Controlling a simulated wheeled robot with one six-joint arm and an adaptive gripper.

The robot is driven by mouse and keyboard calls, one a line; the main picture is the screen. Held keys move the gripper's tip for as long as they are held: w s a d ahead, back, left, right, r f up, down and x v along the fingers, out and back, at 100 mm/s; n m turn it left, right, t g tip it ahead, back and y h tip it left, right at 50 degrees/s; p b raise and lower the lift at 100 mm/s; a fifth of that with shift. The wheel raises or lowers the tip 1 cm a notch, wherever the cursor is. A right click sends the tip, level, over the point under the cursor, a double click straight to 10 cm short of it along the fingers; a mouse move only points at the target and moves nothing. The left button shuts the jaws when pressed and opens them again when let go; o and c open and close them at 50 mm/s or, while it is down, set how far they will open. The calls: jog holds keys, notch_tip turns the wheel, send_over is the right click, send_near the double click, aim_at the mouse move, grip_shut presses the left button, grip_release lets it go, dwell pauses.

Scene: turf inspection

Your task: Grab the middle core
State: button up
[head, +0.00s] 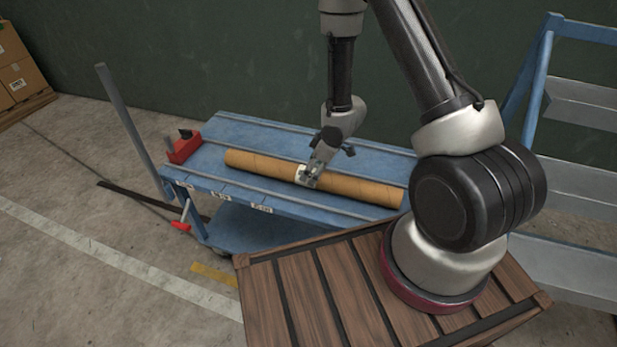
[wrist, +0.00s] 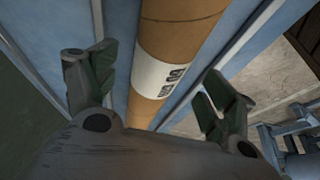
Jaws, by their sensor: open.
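One long tan cardboard core (head: 360,188) lies on the blue cart top, in the lane between two raised rails. A white label band (head: 308,178) wraps its middle. My gripper (head: 323,160) points down at the core near this band. In the wrist view, my gripper (wrist: 160,84) is open, with one finger to each side of the core (wrist: 182,28). The white label (wrist: 160,76) with dark print lies between the fingers. Nothing is held. I cannot tell whether the fingers touch the core. My gripper hides a little of the core's middle in the head view.
The blue cart (head: 228,134) has a red clamp-like block (head: 183,150) at its left end and a grey upright post (head: 130,125) beside it. A blue-framed rack (head: 580,100) stands at the right. Cardboard boxes (head: 18,75) sit far left. The cart's other lanes look empty.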

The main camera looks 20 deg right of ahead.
jog(key=x, duration=0.4)
jog(key=shift+w+f, duration=0.1)
jog(key=shift+w, duration=0.05)
jog(key=c, duration=1.6)
